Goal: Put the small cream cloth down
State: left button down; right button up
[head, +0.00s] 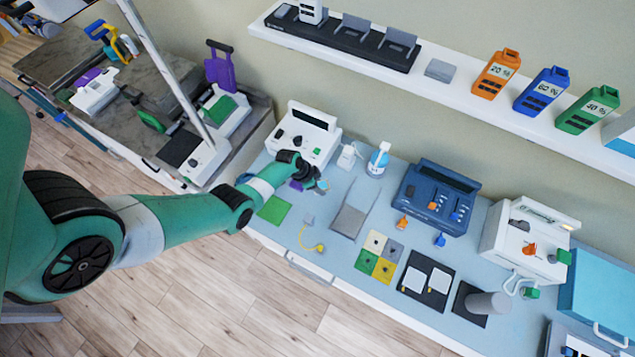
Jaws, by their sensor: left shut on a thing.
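My left gripper (315,184) is shut over the left part of the blue-grey worktop (335,255), in front of a white device. What it holds is too small and too hidden by the fingers to make out. A small cream square (375,242), perhaps the cream cloth, lies flat on the worktop to the right of the gripper and apart from it. It sits beside a grey square (392,250), a green square (366,262) and a yellow square (384,270). My right gripper is out of view.
A white device (303,135) and a blue device (437,196) stand at the back. A green mat (274,209), a grey panel (350,217) and a black tray (409,290) lie on the worktop. A shelf (455,88) with coloured bottles hangs above.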

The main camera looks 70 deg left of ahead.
pick_arm(q)
jog(key=f+b, duration=0.2)
jog(key=a+f+b, duration=0.1)
jog(key=b, duration=0.1)
jog(key=shift+f, duration=0.35)
jog(key=shift+s+d+f, duration=0.1)
jog(key=shift+f, duration=0.2)
jog(key=shift+r, duration=0.25)
jog(key=shift+f, duration=0.2)
jog(key=shift+c, duration=1.3)
grip_release()
jog(key=shift+d, duration=0.1)
